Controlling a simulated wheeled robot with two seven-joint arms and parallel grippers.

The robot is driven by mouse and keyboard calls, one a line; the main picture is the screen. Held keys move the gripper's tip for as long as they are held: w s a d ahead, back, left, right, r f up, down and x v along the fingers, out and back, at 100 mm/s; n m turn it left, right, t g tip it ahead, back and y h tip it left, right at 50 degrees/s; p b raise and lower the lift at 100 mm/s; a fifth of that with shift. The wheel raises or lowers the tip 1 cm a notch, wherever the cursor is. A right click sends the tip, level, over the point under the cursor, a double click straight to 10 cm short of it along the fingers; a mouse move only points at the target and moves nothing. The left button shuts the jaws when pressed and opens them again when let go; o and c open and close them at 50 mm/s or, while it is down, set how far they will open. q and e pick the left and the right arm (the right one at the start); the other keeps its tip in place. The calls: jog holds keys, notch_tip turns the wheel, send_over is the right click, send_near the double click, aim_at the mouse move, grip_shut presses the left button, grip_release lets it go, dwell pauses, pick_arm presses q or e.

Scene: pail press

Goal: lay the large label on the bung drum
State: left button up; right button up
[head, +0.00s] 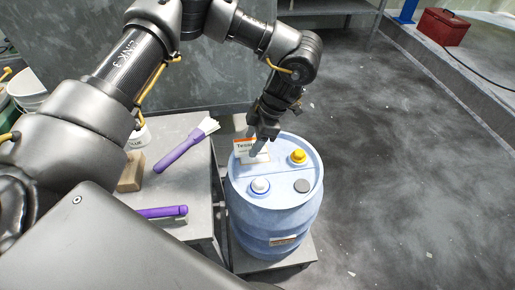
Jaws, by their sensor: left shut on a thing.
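The bung drum (273,211) is a light blue barrel standing upright right of the bench. Its top carries a yellow bung, a white bung and a grey round cap. My left gripper (262,146) is above the far left part of the drum top, shut on the large label (248,156). The label is a white card with an orange top edge and dark print, partly hidden by the fingers. I cannot tell whether the label touches the drum top. My right gripper is not in view.
A grey bench (187,187) stands left of the drum, with a purple-handled brush (181,150), another purple-handled tool (162,212), a brown block (131,172) and a white pot on it. The drum stands on a low grey platform (299,252). A red box (443,27) is far right.

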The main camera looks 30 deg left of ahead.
pick_arm(q)
jog(key=shift+w+f, duration=0.95)
jog(key=shift+f, duration=0.2)
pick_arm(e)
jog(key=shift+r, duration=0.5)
pick_arm(q)
notch_tip(320, 180, down, 3)
jog(key=shift+w+f+b, duration=0.1)
jog(key=shift+w+b, duration=0.05)
jog(key=shift+b, duration=0.3)
jog(key=shift+w+f, duration=0.1)
jog(key=shift+f, duration=0.1)
jog(key=o, duration=1)
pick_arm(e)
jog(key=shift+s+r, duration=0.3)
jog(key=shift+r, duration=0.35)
pick_arm(q)
jog(key=shift+r, duration=0.1)
